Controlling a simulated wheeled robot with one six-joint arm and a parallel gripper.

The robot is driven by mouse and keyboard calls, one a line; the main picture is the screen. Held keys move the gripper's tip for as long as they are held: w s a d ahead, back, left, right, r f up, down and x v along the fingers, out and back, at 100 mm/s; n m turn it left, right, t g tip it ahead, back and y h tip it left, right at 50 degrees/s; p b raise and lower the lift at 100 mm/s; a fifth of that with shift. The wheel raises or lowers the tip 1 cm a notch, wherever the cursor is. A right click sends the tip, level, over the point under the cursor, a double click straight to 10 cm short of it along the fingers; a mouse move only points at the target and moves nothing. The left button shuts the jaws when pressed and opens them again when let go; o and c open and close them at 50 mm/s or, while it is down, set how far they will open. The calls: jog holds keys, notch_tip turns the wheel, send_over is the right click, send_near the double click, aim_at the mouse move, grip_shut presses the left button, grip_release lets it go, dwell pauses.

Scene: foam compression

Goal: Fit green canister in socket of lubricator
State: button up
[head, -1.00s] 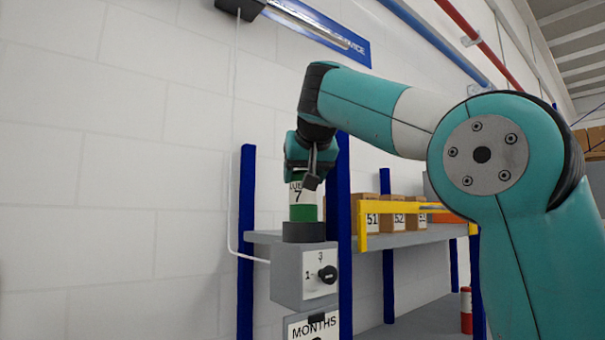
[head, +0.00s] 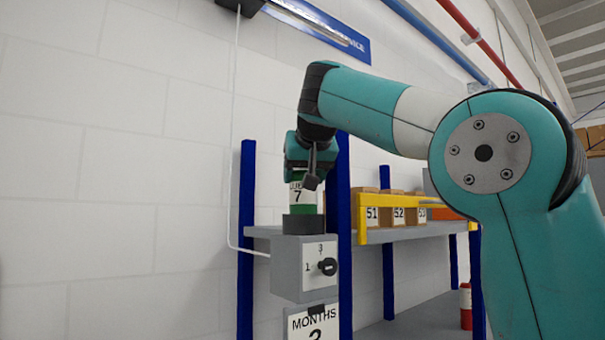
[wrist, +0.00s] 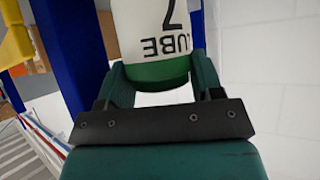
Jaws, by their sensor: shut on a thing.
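The green and white canister (head: 302,197), marked with a 7, stands upright at the dark round socket (head: 303,224) on top of the grey lubricator box (head: 300,268). Its green lower end is at the socket's rim; I cannot tell how deep it sits. My gripper (head: 311,178) is shut on the canister's upper part from above. In the wrist view the canister (wrist: 165,30) shows the letters "LUBE" and a green band, held between the two teal fingers (wrist: 163,88). The socket is not visible in the wrist view.
The lubricator has a black knob (head: 327,266) and a "MONTHS" sign (head: 313,323) below. Blue shelf posts (head: 246,230) stand on both sides. A shelf with numbered boxes (head: 397,208) and a yellow rail is to the right. White wall lies behind.

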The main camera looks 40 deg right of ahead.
jog(key=shift+f+b, duration=0.3)
jog(key=shift+f, duration=0.05)
jog(key=o, duration=1.4)
jog(key=shift+p+v, duration=4)
jog(key=shift+v, duration=4.75)
jog(key=shift+a+f, duration=0.1)
jog(key=shift+a, duration=0.05)
